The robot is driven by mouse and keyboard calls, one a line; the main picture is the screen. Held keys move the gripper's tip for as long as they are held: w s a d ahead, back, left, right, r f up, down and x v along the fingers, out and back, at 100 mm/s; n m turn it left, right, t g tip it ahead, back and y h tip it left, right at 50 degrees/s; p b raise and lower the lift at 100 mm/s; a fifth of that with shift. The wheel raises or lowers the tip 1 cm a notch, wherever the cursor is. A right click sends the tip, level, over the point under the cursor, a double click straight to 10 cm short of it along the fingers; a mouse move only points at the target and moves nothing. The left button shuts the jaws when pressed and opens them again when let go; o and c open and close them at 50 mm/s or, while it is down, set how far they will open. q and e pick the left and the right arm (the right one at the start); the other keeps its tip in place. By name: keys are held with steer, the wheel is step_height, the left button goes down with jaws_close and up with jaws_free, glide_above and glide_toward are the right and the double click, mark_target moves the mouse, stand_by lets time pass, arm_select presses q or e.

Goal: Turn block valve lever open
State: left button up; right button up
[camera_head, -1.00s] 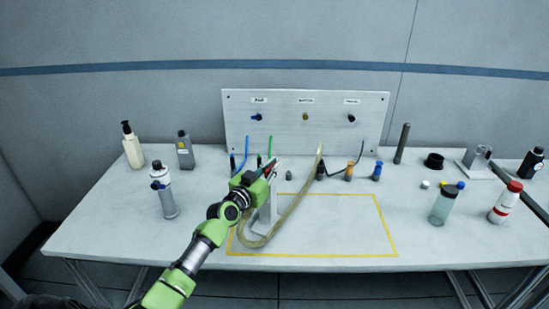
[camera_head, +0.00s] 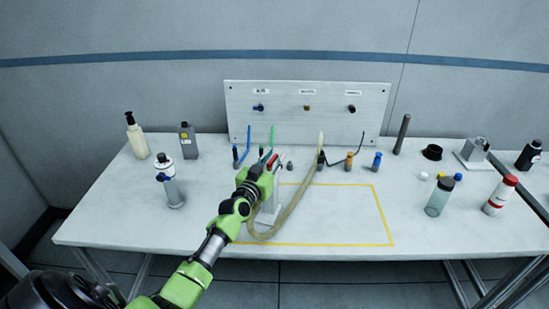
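A grey upright stand (camera_head: 269,208) is on the table at the left part of the yellow-outlined area, partly hidden by my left arm. A small red part (camera_head: 272,161), perhaps the valve lever, shows at its top beside the gripper. My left gripper (camera_head: 266,163) is at this red part, seen from behind. Its fingers are small and mostly hidden, so I cannot tell whether they are open, shut or touching it. A pale yellowish hose (camera_head: 300,203) curves from the stand's foot up to the right. My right gripper is not in view.
A grey panel (camera_head: 240,105) with three labelled fittings stands behind. Blue, green and black hooked rods, an orange fitting (camera_head: 349,161) and a blue one (camera_head: 376,161) stand before it. Bottles stand at both sides. The yellow-outlined area (camera_head: 340,220) right of the hose is clear.

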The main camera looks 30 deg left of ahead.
arm_select(q)
steer(key=shift+s+f, duration=0.1)
steer(key=shift+s, duration=0.25)
steer(key=s, duration=0.3)
steer(key=s+d, duration=0.1)
steer(key=s, duration=0.3)
steer(key=s+d, duration=0.1)
steer(key=s, duration=0.3)
steer(key=shift+s, duration=0.1)
